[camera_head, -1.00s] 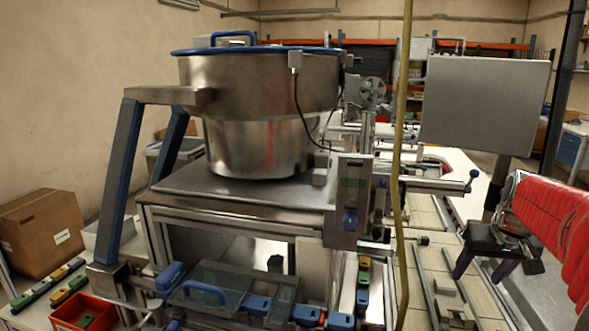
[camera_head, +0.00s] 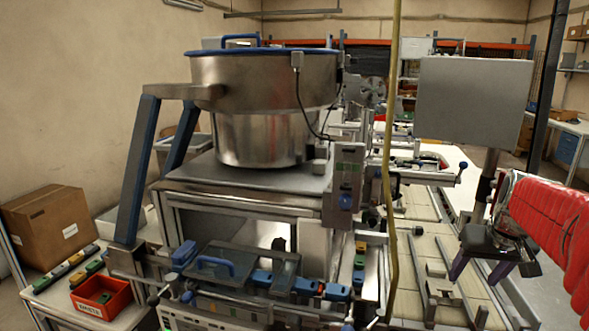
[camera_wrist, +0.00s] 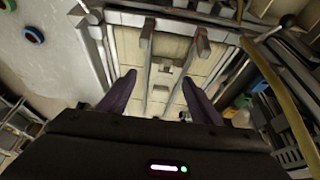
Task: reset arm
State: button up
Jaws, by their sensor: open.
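My gripper (camera_head: 487,268) is at the right of the head view, below the end of my red-sleeved arm. Its two dark purple fingers point down and are apart, with nothing between them. In the wrist view my gripper (camera_wrist: 160,98) also shows both fingers spread and empty. It hangs over a pale slatted conveyor (camera_wrist: 165,60) with metal rails.
A large steel bowl feeder (camera_head: 262,105) stands on a bench at centre left. A grey panel (camera_head: 473,98) stands behind my arm. A yellow hose (camera_head: 390,160) hangs left of my gripper. A red bin (camera_head: 100,297) and cardboard box (camera_head: 50,228) are at lower left.

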jog(key=s+a+r+n, duration=0.1)
jog(key=s+a, duration=0.4)
jog(key=a, duration=0.3)
jog(key=s+a+n, duration=0.1)
jog(key=s+a, duration=0.4)
jog(key=a, duration=0.2)
jog(key=s+a+f+t+y, duration=0.1)
jog(key=s+a+f, duration=0.3)
jog(key=s+a, duration=0.4)
jog(key=s, duration=0.3)
jog(key=shift+a+f+n, duration=0.4)
